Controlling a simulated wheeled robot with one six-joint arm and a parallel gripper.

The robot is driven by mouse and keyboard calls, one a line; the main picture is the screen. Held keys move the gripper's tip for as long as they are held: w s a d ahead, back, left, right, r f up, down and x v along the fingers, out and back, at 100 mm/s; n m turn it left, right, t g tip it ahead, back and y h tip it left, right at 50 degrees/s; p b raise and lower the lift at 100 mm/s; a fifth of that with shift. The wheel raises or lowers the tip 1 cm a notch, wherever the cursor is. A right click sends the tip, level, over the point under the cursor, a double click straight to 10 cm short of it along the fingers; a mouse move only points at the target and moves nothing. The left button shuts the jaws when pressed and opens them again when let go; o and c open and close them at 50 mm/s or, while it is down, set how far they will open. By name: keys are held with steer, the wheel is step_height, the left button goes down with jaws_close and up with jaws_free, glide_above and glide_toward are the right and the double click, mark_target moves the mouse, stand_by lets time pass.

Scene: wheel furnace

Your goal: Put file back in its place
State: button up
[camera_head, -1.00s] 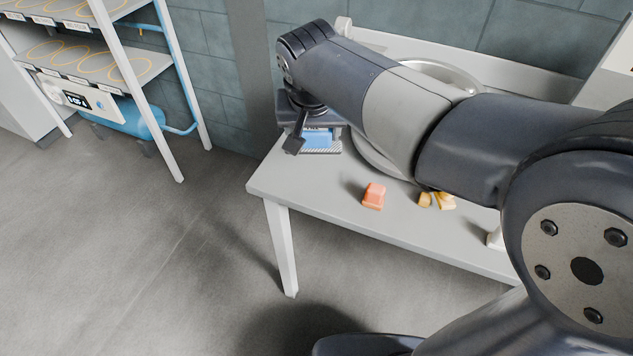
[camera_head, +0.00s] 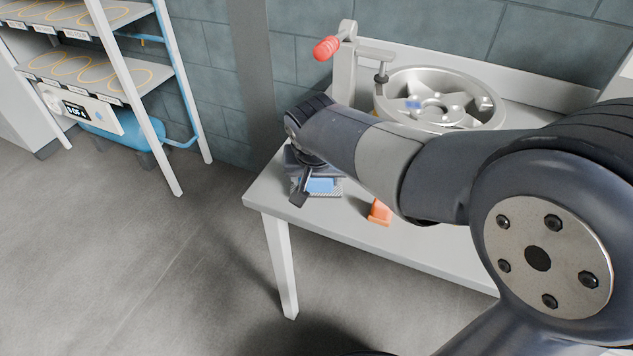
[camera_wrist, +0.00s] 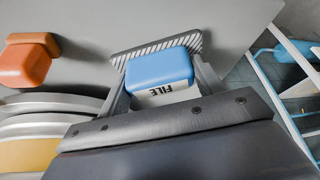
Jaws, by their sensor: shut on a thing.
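The file has a blue block handle labelled FILE (camera_wrist: 158,72) and a grey striped plate beneath it. In the wrist view my gripper (camera_wrist: 165,84) has a finger on either side of the blue handle and is shut on it. In the head view the file (camera_head: 321,186) shows blue and striped at my gripper (camera_head: 317,181), over the left end of the white table (camera_head: 262,192). I cannot tell whether the plate touches the tabletop. No marked place for the file can be made out.
An orange block (camera_head: 380,211) stands just right of the file. Behind my arm are a silver wheel (camera_head: 480,100) and a stand with a red handle (camera_head: 327,48). A shelf rack (camera_head: 140,88) stands at the left, with open floor between.

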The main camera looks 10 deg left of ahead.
steer(key=shift+f, duration=0.6)
steer(key=shift+f, duration=0.2)
steer(key=o, duration=1)
steer(key=shift+r, duration=0.15)
steer(key=shift+r, duration=0.3)
steer(key=p+v, duration=0.2)
steer(key=v, duration=0.9)
steer(key=shift+s+r, duration=0.15)
steer(key=shift+r, duration=0.1)
